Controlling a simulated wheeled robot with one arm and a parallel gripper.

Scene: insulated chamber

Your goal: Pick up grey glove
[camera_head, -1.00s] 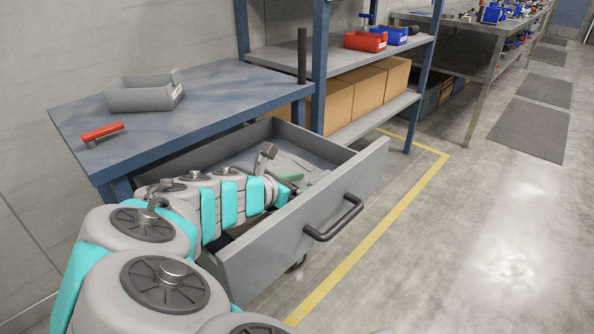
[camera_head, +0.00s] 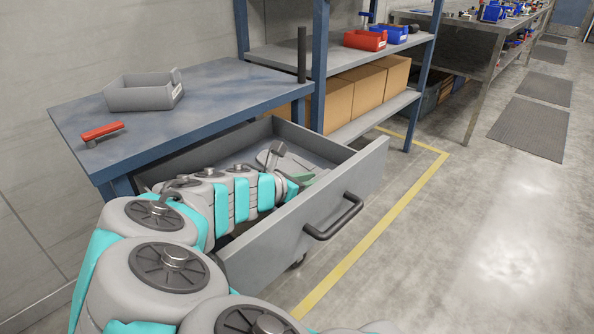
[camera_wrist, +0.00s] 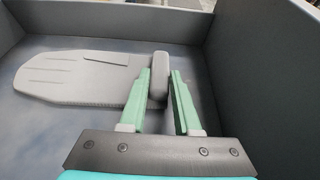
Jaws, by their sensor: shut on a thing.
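The grey glove (camera_wrist: 75,78) shows in the wrist view, flat and pale over the drawer's bottom, its fingers pointing left. Its raised thumb-like part stands between the green fingers of my gripper (camera_wrist: 160,82), which is shut on it. I cannot tell whether the glove touches the bottom. In the head view my gripper (camera_head: 299,179) is inside the open grey drawer (camera_head: 255,255), and the glove (camera_head: 270,157) shows only in part behind my arm.
The drawer's walls (camera_wrist: 262,62) rise close around my gripper. The drawer is under a blue-grey bench (camera_head: 220,85) with a grey bin (camera_head: 145,95) and a red-handled tool (camera_head: 102,131). A shelf with cardboard boxes (camera_head: 365,92) stands behind.

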